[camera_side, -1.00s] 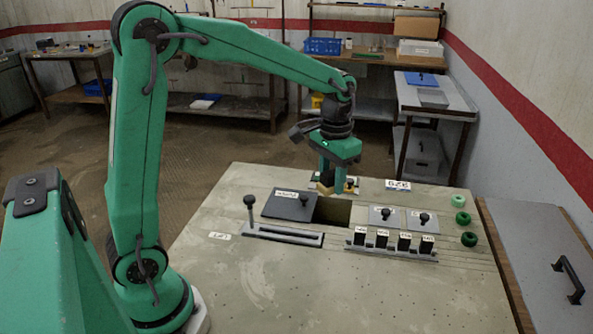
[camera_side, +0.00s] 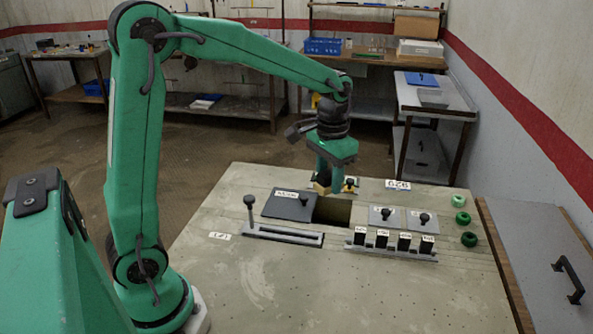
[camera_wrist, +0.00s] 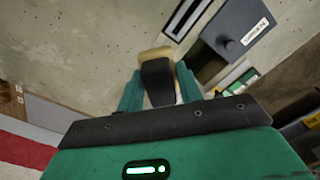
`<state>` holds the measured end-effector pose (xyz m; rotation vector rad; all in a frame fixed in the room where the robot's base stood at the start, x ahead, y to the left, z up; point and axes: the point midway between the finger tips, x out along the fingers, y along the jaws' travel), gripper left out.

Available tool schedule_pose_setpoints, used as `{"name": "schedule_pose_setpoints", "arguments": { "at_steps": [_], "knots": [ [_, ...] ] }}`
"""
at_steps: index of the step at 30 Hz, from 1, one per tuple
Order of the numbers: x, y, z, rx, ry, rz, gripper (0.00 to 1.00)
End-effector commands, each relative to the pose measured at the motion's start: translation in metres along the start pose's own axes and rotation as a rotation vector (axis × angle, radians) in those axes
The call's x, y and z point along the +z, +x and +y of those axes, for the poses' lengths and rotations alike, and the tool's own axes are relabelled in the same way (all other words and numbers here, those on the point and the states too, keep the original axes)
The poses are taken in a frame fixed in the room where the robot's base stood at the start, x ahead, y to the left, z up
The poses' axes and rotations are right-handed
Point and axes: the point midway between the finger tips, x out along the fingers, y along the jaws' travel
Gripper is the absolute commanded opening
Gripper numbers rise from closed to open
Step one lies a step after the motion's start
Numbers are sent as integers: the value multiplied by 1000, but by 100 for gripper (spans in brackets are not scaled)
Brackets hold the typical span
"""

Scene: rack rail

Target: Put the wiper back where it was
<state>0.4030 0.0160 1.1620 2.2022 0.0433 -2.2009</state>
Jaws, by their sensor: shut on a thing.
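The wiper, a beige block with a black grip, is held between my green fingers; it shows in the wrist view (camera_wrist: 156,74). In the side view the wiper's beige end (camera_side: 320,187) shows low at the fingertips. My gripper (camera_side: 327,177) is shut on it near the back of the worktop (camera_side: 270,285), behind the dark opening. Whether the wiper touches the worktop I cannot tell. A small yellowish piece with a dark knob (camera_side: 350,185) stands just right of it.
A dark sliding cover (camera_side: 286,206) with a knob lies left of an open pit (camera_side: 332,211). A slotted rail with an upright lever (camera_side: 250,205) is at front left. Black labelled blocks (camera_side: 382,240) stand in a row. Green rings (camera_side: 460,201) are at right. The worktop's front is clear.

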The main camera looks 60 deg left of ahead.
Motion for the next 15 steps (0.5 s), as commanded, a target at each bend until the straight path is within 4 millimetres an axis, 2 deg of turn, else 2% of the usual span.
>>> {"name": "schedule_pose_setpoints", "arguments": {
  "at_steps": [5, 15],
  "knots": [
    [2, 9, -33, 0, -81, -3, 17],
    [22, 33, -118, 0, -292, -2, 17]
  ]
}}
